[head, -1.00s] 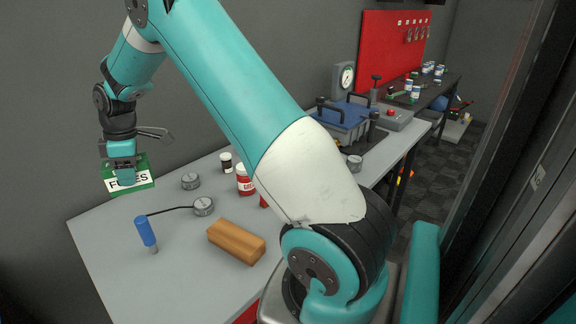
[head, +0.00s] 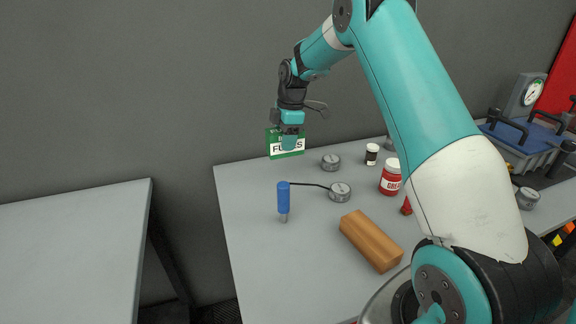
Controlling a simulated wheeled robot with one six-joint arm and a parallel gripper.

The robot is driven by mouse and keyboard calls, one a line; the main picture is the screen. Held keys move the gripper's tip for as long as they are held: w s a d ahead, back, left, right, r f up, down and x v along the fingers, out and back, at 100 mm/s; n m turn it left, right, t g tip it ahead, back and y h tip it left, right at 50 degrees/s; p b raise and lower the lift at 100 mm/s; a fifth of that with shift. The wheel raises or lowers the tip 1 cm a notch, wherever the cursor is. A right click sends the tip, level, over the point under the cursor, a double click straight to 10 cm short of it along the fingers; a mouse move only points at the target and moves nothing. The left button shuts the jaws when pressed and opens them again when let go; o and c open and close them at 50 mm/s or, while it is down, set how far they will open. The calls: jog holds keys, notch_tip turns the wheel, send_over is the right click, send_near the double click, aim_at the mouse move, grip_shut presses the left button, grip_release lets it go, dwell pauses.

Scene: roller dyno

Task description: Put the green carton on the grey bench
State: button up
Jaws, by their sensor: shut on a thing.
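The green carton (head: 274,151) has a white label reading roughly "FUSES". My gripper (head: 290,142) is shut on it from above and covers part of its front. The carton hangs upright near the back left corner of a grey bench (head: 245,245); I cannot tell for sure whether its bottom is clear of the top. A second grey bench top (head: 70,255) stands at the left of the picture, with nothing visible on it.
The bench under my arm carries a blue-handled tool (head: 284,198), round metal pieces (head: 340,192), a dark jar (head: 371,155), a red jar (head: 391,178) and a brown block (head: 371,240). A blue-topped case (head: 525,140) is at right. A floor gap separates the benches.

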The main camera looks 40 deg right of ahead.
notch_tip(320, 180, down, 10)
jog(key=shift+r+p, duration=0.15)
jog(key=shift+p, duration=0.5)
jog(key=shift+f, duration=0.2)
jog(key=o, duration=1)
jog(key=shift+r, duration=0.15)
